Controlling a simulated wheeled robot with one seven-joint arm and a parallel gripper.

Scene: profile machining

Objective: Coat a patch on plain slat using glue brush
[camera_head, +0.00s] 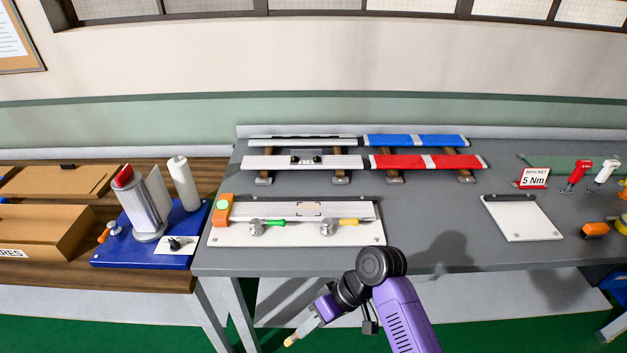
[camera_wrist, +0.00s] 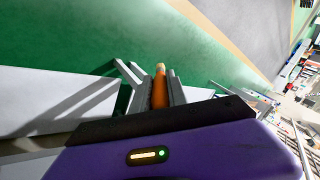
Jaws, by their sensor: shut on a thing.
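My gripper (camera_head: 306,330) is low in front of the grey bench, over the floor and clear of the bench top. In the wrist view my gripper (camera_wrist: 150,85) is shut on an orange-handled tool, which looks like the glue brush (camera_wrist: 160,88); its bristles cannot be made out. The tool's tan end (camera_head: 290,341) shows in the head view. A plain silver slat (camera_head: 278,210) lies on a white board (camera_head: 230,237), with a small outlined patch (camera_head: 309,209) on it. Green- and yellow-handled clamps stand along its front edge. An orange block sits at its left end.
A blue tray (camera_head: 150,254) at left holds a metal canister (camera_head: 146,210) and a white bottle (camera_head: 183,185). A white panel (camera_head: 522,218) lies right; the bench between is clear.

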